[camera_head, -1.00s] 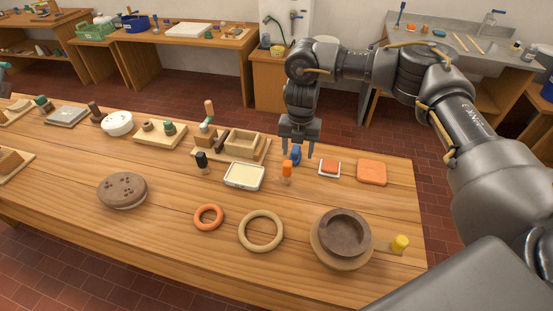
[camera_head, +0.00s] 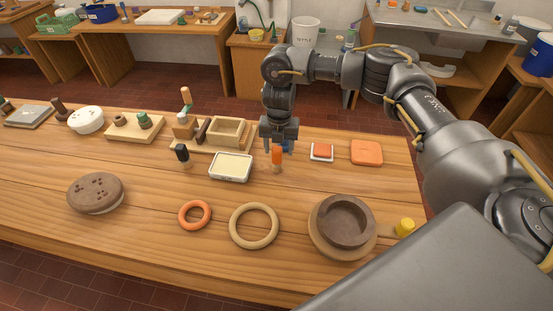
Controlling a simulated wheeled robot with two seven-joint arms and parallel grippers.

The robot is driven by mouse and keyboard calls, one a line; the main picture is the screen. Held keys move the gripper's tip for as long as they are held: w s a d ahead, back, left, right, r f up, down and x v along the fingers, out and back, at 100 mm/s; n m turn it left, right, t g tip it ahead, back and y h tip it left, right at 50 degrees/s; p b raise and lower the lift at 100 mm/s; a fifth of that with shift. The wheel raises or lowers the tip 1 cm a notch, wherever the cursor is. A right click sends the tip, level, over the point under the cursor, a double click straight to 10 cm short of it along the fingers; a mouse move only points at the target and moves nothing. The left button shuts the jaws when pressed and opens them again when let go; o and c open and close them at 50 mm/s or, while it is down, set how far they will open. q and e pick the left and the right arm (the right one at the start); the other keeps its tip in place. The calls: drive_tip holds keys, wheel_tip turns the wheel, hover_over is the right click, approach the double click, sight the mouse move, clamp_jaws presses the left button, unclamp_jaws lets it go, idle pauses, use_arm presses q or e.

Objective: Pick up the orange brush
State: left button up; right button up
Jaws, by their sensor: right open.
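The orange brush (camera_head: 277,155), a small upright thing with an orange upper part and a paler lower end, stands on the wooden table (camera_head: 140,222). My right gripper (camera_head: 280,149) points down right at the brush's top. Its jaws are open, and the fingertips overlap the brush's upper end in the picture. I cannot tell whether the brush is between the fingers or just in front of them. A blue thing (camera_head: 287,147) is partly hidden behind the gripper. My left gripper is out of view.
A cream-filled tray (camera_head: 231,167) and a dark bottle-like thing (camera_head: 182,155) stand left of the brush. An orange block on a white dish (camera_head: 321,151) and an orange slab (camera_head: 366,152) lie right. Rings (camera_head: 254,226) and a brown bowl (camera_head: 343,224) are nearer. Table between is clear.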

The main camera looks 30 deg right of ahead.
sight(277, 159)
drive_tip(key=shift+w+f, duration=0.15)
drive_tip(key=shift+f, duration=0.3)
drive_tip(key=shift+a+f, duration=0.15)
drive_tip(key=shift+f, duration=0.3)
wheel_tip(277, 159, down, 4)
drive_tip(key=shift+f, duration=0.1)
drive_tip(key=shift+a, duration=0.1)
drive_tip(key=shift+c, duration=0.2)
drive_tip(key=c, duration=1)
drive_tip(key=shift+r, duration=0.2)
